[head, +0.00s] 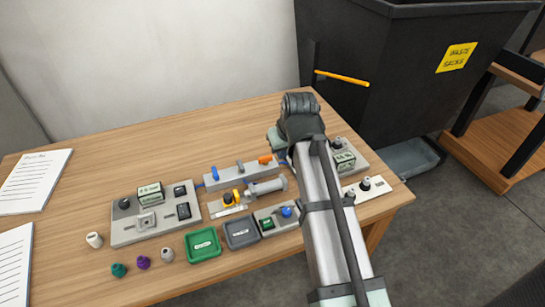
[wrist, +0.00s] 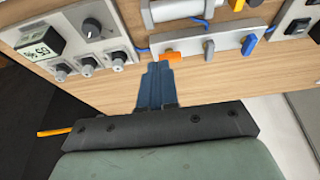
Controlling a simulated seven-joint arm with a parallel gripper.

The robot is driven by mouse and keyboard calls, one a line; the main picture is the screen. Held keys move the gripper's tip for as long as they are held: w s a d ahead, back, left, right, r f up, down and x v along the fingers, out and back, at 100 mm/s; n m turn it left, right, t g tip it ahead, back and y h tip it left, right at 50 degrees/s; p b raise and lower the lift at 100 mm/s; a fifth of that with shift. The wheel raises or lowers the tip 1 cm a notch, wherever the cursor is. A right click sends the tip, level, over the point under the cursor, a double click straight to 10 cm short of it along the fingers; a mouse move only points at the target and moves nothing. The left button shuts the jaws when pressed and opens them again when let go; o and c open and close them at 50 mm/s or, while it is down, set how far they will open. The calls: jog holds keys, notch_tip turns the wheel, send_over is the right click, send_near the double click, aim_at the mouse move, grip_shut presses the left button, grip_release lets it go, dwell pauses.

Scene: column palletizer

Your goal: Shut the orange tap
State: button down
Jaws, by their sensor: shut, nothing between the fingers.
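The orange tap (head: 265,160) is on the right end of a grey block (head: 225,183) in the head view, beside a grey tap (head: 240,166) and a blue tap (head: 214,173). In the wrist view the orange tap (wrist: 171,57) is at the block's left end. Its handle appears to lie along the block, while the grey and blue handles point across it. My gripper (wrist: 158,67) is shut and empty, its dark blue fingertips close beside the orange tap. I cannot tell whether they touch. In the head view my arm hides the fingertips.
A device with a display and knob (wrist: 92,27) stands left of the block in the wrist view. A grey cylinder (head: 266,188), green tray (head: 203,244) and dark tray (head: 241,233) lie in front of the block. Bare table (head: 150,130) is behind it.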

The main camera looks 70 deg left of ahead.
aim_at(265, 159)
jog(key=x, duration=0.9)
jog(key=shift+a+f, duration=0.1)
jog(key=shift+f, duration=0.3)
jog(key=shift+a+f, duration=0.15)
jog(key=shift+a, duration=1.9)
